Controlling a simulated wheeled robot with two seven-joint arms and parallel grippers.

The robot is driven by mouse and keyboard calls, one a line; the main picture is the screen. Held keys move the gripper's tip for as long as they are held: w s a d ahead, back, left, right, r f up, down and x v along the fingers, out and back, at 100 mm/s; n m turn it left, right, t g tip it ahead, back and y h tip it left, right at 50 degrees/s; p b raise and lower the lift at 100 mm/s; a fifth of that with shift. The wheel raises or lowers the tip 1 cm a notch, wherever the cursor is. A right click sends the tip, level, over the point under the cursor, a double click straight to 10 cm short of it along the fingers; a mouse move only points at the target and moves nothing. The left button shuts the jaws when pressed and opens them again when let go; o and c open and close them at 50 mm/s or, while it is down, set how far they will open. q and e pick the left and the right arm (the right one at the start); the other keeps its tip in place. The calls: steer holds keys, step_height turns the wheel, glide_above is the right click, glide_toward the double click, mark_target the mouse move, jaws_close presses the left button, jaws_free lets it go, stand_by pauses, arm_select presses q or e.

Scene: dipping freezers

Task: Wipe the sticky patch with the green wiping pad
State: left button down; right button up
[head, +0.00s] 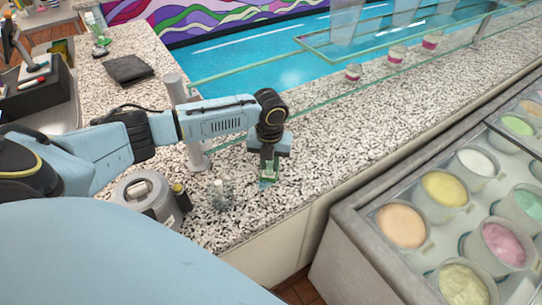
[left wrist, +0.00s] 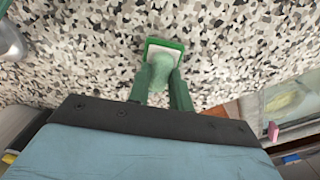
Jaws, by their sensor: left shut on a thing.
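The green wiping pad (head: 267,184) is at the fingertips of my left gripper (head: 269,168), over the speckled counter near its front edge. In the left wrist view the pad (left wrist: 165,42) has a green rim and a paler middle, and the green fingers of my left gripper (left wrist: 162,77) are shut on its upright grip. The pad is at or just above the counter surface; I cannot tell whether it touches. I cannot make out the sticky patch against the speckled stone. My right gripper is not in view.
A clear glass item (head: 221,195) and a grey metal canister (head: 148,196) stand left of the pad. A metal post (head: 190,125) carries a glass shelf behind. Ice cream tubs (head: 402,225) sit in the freezer at right. The counter (head: 330,150) right of the pad is clear.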

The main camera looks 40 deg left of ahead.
arm_select(q)
steer(key=shift+s+d, duration=0.25)
steer(key=shift+s, duration=0.35)
steer(key=shift+w, duration=0.15)
steer(key=shift+w+a+b, duration=0.3)
steer(key=shift+w+b, duration=0.05)
steer(key=shift+w, duration=0.25)
steer(key=shift+w+a+b, duration=0.25)
steer(key=shift+w+b, duration=0.1)
steer(key=shift+w, duration=0.2)
steer(key=shift+s, duration=0.1)
steer(key=shift+s+d+p, duration=0.15)
steer(key=shift+s+p, duration=0.25)
steer(key=shift+p, duration=0.05)
steer(key=shift+s+d+p, duration=0.4)
steer(key=shift+s+p, duration=0.1)
steer(key=shift+s, duration=0.3)
